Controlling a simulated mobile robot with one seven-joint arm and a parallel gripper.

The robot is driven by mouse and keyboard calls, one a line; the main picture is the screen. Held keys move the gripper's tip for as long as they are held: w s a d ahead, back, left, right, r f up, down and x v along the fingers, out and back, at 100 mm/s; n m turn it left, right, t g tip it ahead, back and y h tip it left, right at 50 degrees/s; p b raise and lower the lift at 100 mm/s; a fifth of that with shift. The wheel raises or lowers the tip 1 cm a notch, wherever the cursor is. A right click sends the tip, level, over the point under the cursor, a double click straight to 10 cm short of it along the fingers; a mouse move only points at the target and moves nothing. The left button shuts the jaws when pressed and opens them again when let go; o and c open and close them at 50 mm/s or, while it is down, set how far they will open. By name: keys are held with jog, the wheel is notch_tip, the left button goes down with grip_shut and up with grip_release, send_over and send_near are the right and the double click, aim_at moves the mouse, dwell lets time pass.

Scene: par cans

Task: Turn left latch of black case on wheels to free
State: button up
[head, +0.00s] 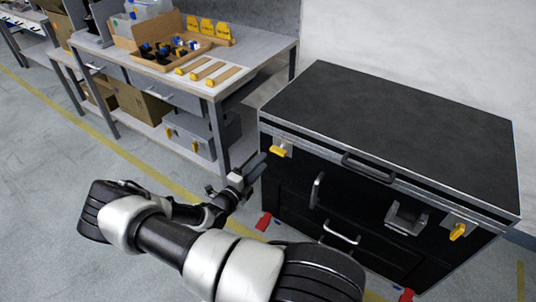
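The black case on wheels (400,120) stands at the right with its lid shut and metal edging. Its left latch (279,151) is a yellow handle on a metal plate at the front's upper left, lying roughly sideways. The right latch (457,232) is also yellow and stands more steeply. My gripper (260,164) is just left of the case's front left corner, a little below and left of the left latch, apart from it. Its two dark fingers show with a small gap, and nothing shows between them. My arm hides the lower left of the case front.
A workbench (258,62) with a parts tray (168,45) and yellow-tipped strips stands behind my gripper on the left. Red caster parts (264,222) stick out under the case. A lid handle (368,167) and drawer handles protrude from the front. The floor at left is clear.

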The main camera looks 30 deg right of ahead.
jog(key=p+v, duration=0.1)
jog(key=v, duration=0.9)
jog(key=shift+a, duration=0.15)
jog(key=shift+s, duration=0.1)
jog(key=s+a+r+n+y, duration=0.5)
jog(key=s+r+n+y, duration=0.1)
jog(key=r+n, duration=0.6)
jog(key=s+a+r+n+g+y, duration=0.1)
jog(key=s+a+r+n+y, duration=0.35)
jog(key=s+r+n, duration=0.6)
jog(key=s+a+r+n+y, duration=0.35)
jog(key=r+n+y, duration=0.4)
jog(key=r, duration=0.85)
notch_tip(320, 180, up, 20)
jog(key=n+h+p, duration=0.1)
jog(key=p, duration=1.9)
jog(key=shift+w+a, duration=0.3)
